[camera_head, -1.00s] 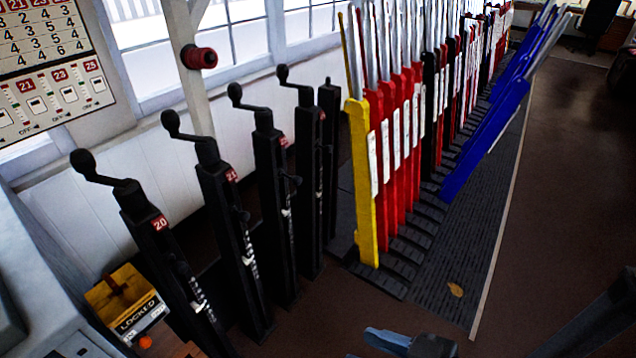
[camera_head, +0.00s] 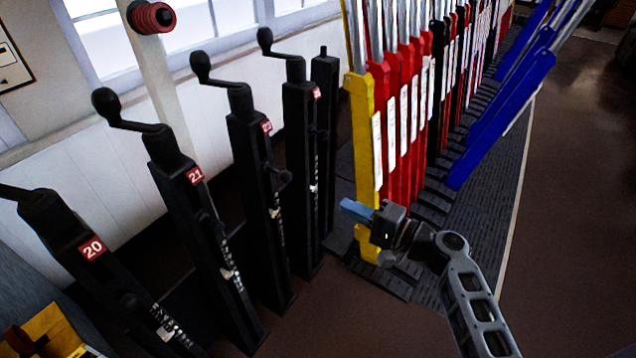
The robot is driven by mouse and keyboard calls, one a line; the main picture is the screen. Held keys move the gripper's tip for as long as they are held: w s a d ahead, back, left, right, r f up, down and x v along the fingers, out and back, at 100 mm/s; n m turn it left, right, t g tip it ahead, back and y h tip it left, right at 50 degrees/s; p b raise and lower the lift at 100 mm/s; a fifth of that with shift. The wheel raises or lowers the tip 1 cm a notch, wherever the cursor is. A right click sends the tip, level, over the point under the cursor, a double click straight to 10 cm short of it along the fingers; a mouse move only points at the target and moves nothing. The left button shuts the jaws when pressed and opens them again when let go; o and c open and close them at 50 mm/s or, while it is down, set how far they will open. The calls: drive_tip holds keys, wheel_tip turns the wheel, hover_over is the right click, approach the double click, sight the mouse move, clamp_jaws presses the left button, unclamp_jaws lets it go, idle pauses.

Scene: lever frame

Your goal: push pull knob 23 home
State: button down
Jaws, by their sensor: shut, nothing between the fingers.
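Several black crank posts stand in a row at the left. The front plates read 20 (camera_head: 92,248) and 21 (camera_head: 196,175); the red plates on the third post (camera_head: 267,127) and the fourth post (camera_head: 317,93) are too small to read surely. Small dark knobs stick out on the posts' right sides, one on the third post (camera_head: 285,177) and one on the fourth post (camera_head: 318,132). I cannot tell which is pull knob 23 or how far out it sits. My gripper (camera_head: 356,211), with blue fingers, is shut and empty, right of the fourth post and apart from the knobs.
A yellow lever (camera_head: 364,150) stands just behind my gripper in the picture, with red levers (camera_head: 403,150) beyond. Blue levers (camera_head: 505,115) lean out to the right over a dark ribbed strip. The brown floor (camera_head: 570,200) at right is clear. A yellow box (camera_head: 55,330) sits at bottom left.

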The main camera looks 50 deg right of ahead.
sight(290, 178)
drive_tip(key=w+p, duration=0.2)
drive_tip(key=w, duration=1.2)
drive_tip(key=shift+a, duration=0.15)
drive_tip(key=w+b, duration=0.1)
drive_tip(key=w, duration=0.1)
drive_tip(key=shift+w+f+b, duration=0.1)
drive_tip(key=shift+w+b, duration=0.2)
drive_tip(key=shift+b, duration=0.05)
drive_tip(key=shift+w+r, duration=0.15)
drive_tip(key=shift+r, duration=0.15)
drive_tip(key=shift+a, duration=0.1)
